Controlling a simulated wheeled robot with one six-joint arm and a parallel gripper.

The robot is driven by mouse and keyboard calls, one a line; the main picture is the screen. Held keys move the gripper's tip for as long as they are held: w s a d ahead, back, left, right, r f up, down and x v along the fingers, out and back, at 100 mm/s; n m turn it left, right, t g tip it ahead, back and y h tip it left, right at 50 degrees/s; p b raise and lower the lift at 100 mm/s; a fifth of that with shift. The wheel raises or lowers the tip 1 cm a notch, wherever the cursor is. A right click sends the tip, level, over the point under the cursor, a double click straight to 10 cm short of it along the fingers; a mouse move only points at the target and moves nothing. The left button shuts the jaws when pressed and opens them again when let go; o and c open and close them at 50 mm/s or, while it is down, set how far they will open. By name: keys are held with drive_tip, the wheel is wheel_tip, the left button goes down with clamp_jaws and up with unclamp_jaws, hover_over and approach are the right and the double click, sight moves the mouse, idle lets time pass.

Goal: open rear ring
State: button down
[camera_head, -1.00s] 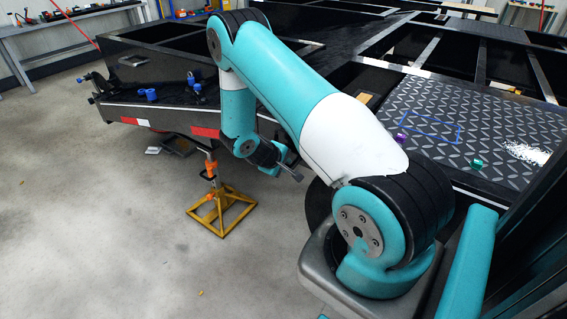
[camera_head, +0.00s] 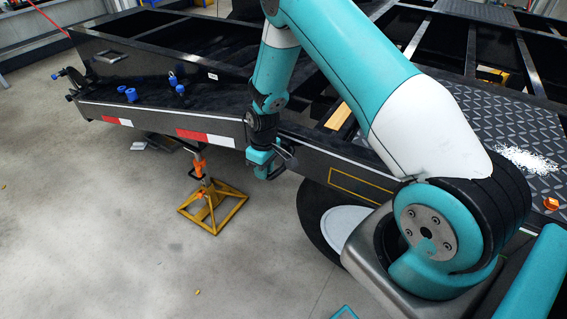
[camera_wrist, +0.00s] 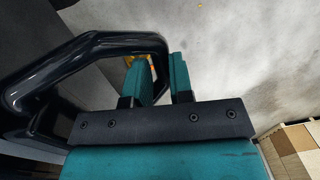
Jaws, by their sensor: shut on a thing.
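A thick, glossy black ring (camera_wrist: 95,47), a rounded loop, fills the upper left of the wrist view. My gripper (camera_wrist: 162,74) has two teal fingers close together at the right end of this loop. It is shut on the ring; the gripped part is mostly hidden between and behind the fingers. In the head view my gripper (camera_head: 264,168) is low against the side of the black trailer frame (camera_head: 330,152). The ring is too small and dark to make out clearly there.
An orange-topped yellow jack stand (camera_head: 212,205) stands on the floor left of my gripper. Blue-capped fittings (camera_head: 131,95) sit on the frame's far left end. A dark wheel with a pale disc (camera_head: 342,226) is under the frame. Grey floor is clear at lower left.

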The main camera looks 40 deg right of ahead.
drive_tip(key=shift+s+a+r, duration=0.1)
drive_tip(key=shift+s+r, duration=0.15)
drive_tip(key=shift+r, duration=0.4)
drive_tip(key=c, duration=1)
unclamp_jaws()
drive_tip(key=shift+s+d+r, duration=0.1)
drive_tip(key=shift+d, duration=0.1)
drive_tip(key=shift+c, duration=0.2)
drive_tip(key=shift+a, duration=0.15)
drive_tip(key=shift+r, duration=0.15)
wheel_tip(320, 180, up, 17)
drive_tip(key=d+b, duration=0.1)
drive_tip(key=shift+w+d+b, duration=0.3)
drive_tip(key=shift+w+d, duration=0.05)
drive_tip(key=shift+w, duration=0.1)
